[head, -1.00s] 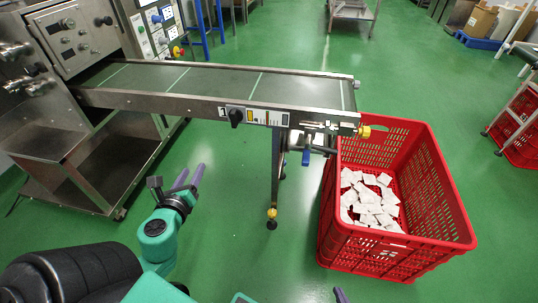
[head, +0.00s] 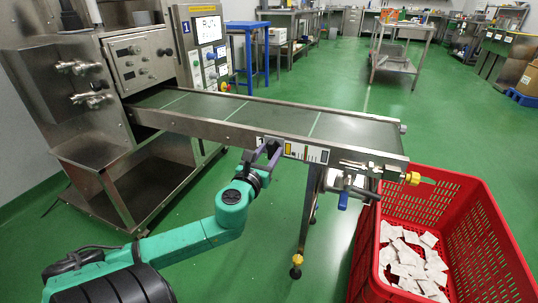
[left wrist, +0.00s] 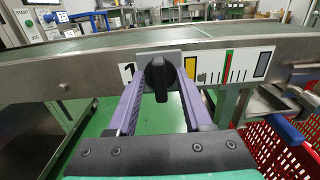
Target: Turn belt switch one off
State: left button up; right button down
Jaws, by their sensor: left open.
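The belt switch, a black rotary knob (left wrist: 158,76) on a grey plate beside a "1" label, is on the side rail of the conveyor (head: 360,133). In the left wrist view its handle stands roughly upright. My left gripper (head: 268,149) is at the switch in the head view and hides most of it. In the left wrist view the purple fingers of my left gripper (left wrist: 160,84) are open, one on each side of the knob. I cannot tell whether they touch it. My right gripper is not in view.
A red crate (head: 462,188) with white teabag packets (head: 410,258) stands under the belt's right end. A conveyor leg (head: 306,215) stands right of my left gripper. The packing machine (head: 150,55) is at the left. Green floor is free in front.

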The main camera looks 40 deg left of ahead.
pick_arm(q)
grip_shut()
